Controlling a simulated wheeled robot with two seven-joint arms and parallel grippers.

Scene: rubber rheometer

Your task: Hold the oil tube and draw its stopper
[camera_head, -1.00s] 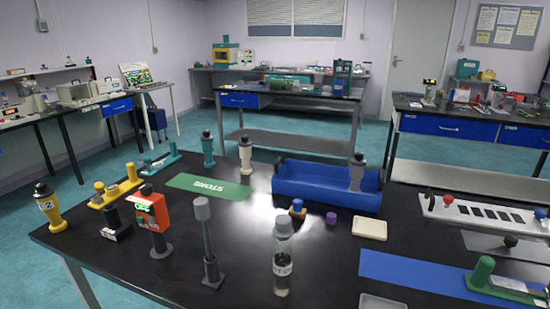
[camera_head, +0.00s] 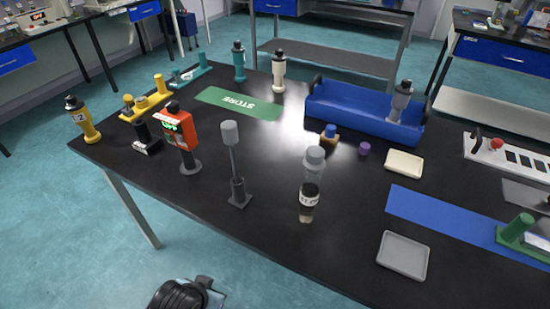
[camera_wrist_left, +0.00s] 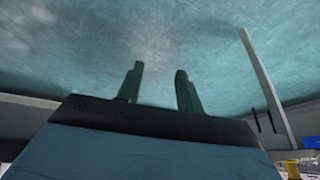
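The oil tube (camera_head: 307,206) stands upright on the black table in the head view, right of centre. It is clear with dark contents low down and a white label with partly readable black letters. A grey stopper (camera_head: 314,155) sits on its top. My left gripper (camera_wrist_left: 158,88) shows in the left wrist view with its two dark fingers apart and nothing between them, over the teal floor. It is well away from the tube. My right gripper is in neither view.
Left of the tube stand a grey-capped post (camera_head: 236,165) and a red device (camera_head: 178,130). A grey tray (camera_head: 403,255) lies to its right, and a blue carrier (camera_head: 350,112) stands behind. The table (camera_head: 275,240) in front of the tube is clear.

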